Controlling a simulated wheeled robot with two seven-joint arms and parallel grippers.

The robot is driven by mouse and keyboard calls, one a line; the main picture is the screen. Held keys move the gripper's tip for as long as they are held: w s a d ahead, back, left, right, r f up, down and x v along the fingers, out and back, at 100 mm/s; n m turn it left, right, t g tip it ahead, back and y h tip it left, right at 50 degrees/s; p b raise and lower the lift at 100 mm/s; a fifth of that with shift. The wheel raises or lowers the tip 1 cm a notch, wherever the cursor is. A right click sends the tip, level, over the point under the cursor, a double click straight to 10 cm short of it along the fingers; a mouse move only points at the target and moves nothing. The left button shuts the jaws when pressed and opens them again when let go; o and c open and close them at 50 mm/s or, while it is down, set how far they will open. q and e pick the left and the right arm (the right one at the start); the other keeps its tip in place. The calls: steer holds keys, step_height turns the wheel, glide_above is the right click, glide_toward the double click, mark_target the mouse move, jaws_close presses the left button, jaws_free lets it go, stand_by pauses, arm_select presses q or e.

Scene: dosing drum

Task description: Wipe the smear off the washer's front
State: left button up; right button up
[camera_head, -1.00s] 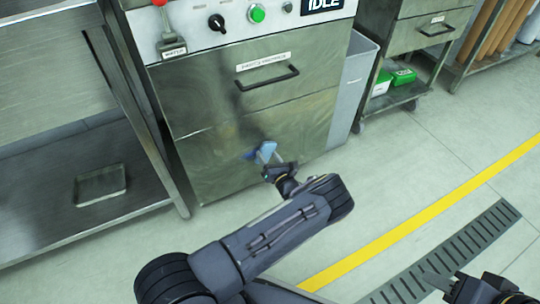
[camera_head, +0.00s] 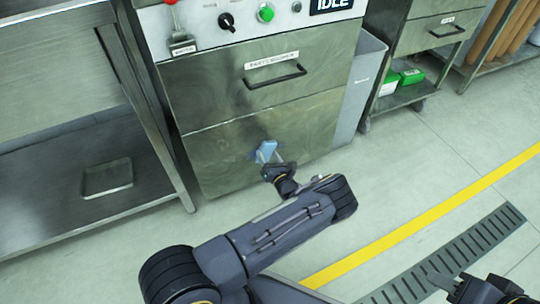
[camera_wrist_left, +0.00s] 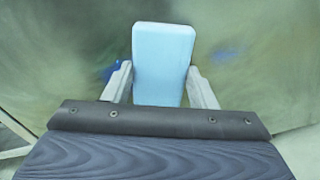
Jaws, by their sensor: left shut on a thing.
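The washer's steel front (camera_head: 226,165) has a lower panel below a handled drawer. A small blue smear (camera_head: 254,155) shows there beside a light blue block (camera_head: 267,149). In the left wrist view, blue patches of the smear show left (camera_wrist_left: 112,70) and right (camera_wrist_left: 223,56) of the block (camera_wrist_left: 163,60). My left gripper (camera_head: 272,160) is shut on this block and holds it at the panel; contact is hard to tell. The block hides the panel behind it. My right gripper (camera_head: 440,283) is at the lower right, partly cut off, with its jaw opening unclear.
The drawer handle (camera_head: 274,77) sticks out above the block. A steel table (camera_head: 70,155) with a lower shelf stands at the left. A grey bin (camera_head: 360,90) and a cart (camera_head: 400,95) with green boxes stand at the right. The floor in front is clear, with a yellow line (camera_head: 420,220).

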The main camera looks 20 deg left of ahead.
mark_target(246, 156)
arm_select(q)
steer(key=shift+s+a, duration=0.45)
steer(key=shift+s, duration=0.15)
steer(key=shift+p, duration=0.3)
steer(key=shift+s+a+p, duration=0.35)
steer(key=shift+s+a, duration=0.3)
steer(key=shift+a, duration=0.1)
steer(key=shift+s+a+p, duration=0.5)
steer(key=shift+s+a, duration=0.2)
steer(key=shift+s, duration=0.15)
steer(key=shift+r, duration=0.1)
steer(key=shift+s+a+p, duration=0.45)
steer(key=shift+s, duration=0.3)
